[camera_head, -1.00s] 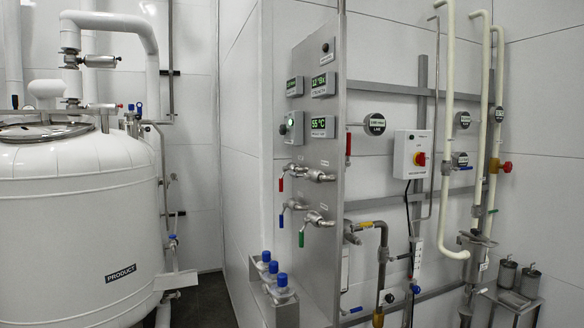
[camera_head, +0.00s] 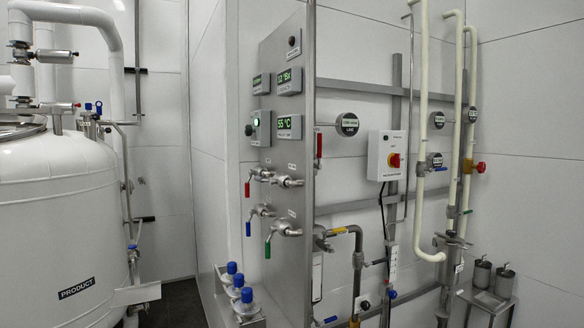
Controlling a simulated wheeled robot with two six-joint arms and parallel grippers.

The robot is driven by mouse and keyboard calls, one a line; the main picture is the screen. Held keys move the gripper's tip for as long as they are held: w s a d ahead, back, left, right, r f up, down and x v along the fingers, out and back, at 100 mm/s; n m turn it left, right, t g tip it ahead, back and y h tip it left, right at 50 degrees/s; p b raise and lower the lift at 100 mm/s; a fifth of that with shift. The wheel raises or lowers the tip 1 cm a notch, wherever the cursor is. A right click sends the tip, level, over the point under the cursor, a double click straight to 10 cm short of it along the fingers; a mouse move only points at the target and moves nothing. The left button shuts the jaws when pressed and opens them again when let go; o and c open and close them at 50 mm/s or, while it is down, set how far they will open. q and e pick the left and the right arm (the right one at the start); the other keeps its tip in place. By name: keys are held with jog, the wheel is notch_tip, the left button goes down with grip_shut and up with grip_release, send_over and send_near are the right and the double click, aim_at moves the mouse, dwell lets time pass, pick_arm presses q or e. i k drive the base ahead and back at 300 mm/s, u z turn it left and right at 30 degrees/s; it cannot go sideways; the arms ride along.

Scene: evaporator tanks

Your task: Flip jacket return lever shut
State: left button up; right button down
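I cannot tell which lever is the jacket return lever, as the labels are too small to read. The steel panel (camera_head: 297,268) carries several valves with coloured handles. A red lever (camera_head: 247,189), a blue lever (camera_head: 248,229) and a green lever (camera_head: 267,249) hang down from the valves on its left face. Another red lever (camera_head: 319,146) hangs down by the panel's right edge, near a round black label (camera_head: 347,124). On the pipes to the right are a blue lever (camera_head: 440,169) and a green lever (camera_head: 467,212). Neither of my grippers is in view.
A white product tank (camera_head: 55,220) stands at the left. Blue-capped fittings (camera_head: 237,281) stick out low before the panel. A grey switch box (camera_head: 388,155) and cream pipes (camera_head: 424,100) are on the right wall. Two metal canisters (camera_head: 482,273) stand at lower right. Dark floor (camera_head: 180,300) shows between tank and panel.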

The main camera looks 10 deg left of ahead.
aim_at(271, 181)
jog(key=u, duration=0.05)
jog(key=i, duration=0.85)
jog(key=u, duration=0.45)
